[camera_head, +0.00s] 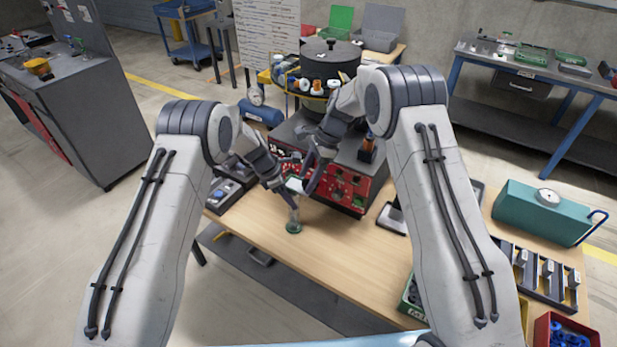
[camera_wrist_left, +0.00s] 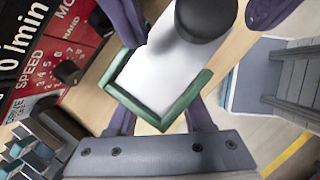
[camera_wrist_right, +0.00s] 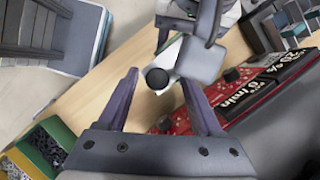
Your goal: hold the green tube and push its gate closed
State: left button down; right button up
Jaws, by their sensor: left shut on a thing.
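The green tube shows in the left wrist view as a green-edged frame (camera_wrist_left: 183,98) around a white face, with a dark round knob (camera_wrist_left: 206,18) over it. My left gripper (camera_wrist_left: 160,118) is shut on it, its fingers partly hidden beneath the frame. In the head view the white and green part (camera_head: 295,185) is small, above the table. My right gripper (camera_wrist_right: 162,80) is open, its fingers apart on either side of the dark knob (camera_wrist_right: 157,78). Whether they touch the knob I cannot tell. The gate's position is not clear.
A red control panel (camera_head: 347,187) under a dark bowl feeder (camera_head: 330,55) stands close behind the grippers. A teal box (camera_head: 540,212) and a red bin (camera_head: 565,332) are at right.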

jog(key=v, duration=1.2)
pick_arm(q)
jog(key=shift+c, duration=1.1)
grip_release()
jog(key=w+v, duration=0.1)
jog(key=v, duration=1.1)
jog(key=s+a, duration=0.1)
jog(key=a, duration=0.7)
jog(key=shift+s+p, duration=0.4)
pick_arm(e)
jog(key=shift+r, duration=0.4)
